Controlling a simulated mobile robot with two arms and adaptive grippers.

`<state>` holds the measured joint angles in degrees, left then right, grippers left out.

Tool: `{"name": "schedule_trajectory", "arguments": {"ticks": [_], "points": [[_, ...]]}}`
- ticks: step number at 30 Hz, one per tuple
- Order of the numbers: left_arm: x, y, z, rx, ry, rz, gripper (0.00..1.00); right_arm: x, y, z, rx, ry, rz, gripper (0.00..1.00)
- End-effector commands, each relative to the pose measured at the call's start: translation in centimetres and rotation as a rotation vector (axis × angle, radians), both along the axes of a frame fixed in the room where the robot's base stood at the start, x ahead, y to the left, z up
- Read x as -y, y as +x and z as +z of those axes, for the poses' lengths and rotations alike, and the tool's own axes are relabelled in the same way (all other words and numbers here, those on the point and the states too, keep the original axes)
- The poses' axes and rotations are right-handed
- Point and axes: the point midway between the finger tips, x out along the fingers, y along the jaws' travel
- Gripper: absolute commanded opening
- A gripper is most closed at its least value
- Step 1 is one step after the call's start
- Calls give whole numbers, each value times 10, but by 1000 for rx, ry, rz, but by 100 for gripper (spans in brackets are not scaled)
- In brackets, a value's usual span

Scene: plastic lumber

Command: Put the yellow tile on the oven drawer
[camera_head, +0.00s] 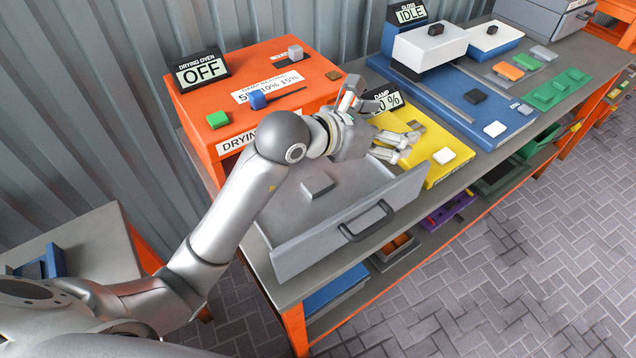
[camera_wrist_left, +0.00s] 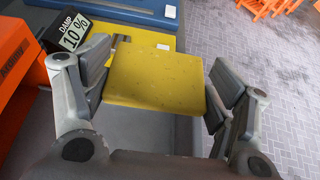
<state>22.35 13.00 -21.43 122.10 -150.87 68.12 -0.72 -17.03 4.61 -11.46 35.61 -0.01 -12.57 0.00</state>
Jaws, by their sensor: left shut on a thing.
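The yellow tile (camera_wrist_left: 155,75) is between the two fingers of my left gripper (camera_wrist_left: 158,92), which is shut on it, as the left wrist view shows. In the head view my left gripper (camera_head: 382,118) is over the right part of the open oven drawer, next to the yellow pad of the damp meter; the tile is hard to tell from that pad there. The grey drawer (camera_head: 350,222) is pulled out from the orange drying oven (camera_head: 300,75). My right gripper is not in view.
The oven top carries several small items, including a green block (camera_head: 217,119). The drawer floor around the grey block is clear.

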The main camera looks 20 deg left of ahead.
Motion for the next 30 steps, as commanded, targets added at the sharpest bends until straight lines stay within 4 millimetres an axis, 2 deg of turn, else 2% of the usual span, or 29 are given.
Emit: {"name": "schedule_trajectory", "arguments": {"ticks": [4,8,18,24,30], "points": [[0,2,3,-1,0,0,51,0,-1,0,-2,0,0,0],[-18,-5,-6,-6,2,3,51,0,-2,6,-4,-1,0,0],[-80,-33,-36,-6,3,2,51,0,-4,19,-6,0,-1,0],[-104,-44,-69,-7,0,1,51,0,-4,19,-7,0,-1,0],[-116,-48,-85,-2,-1,-1,51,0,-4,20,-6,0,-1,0]]}}
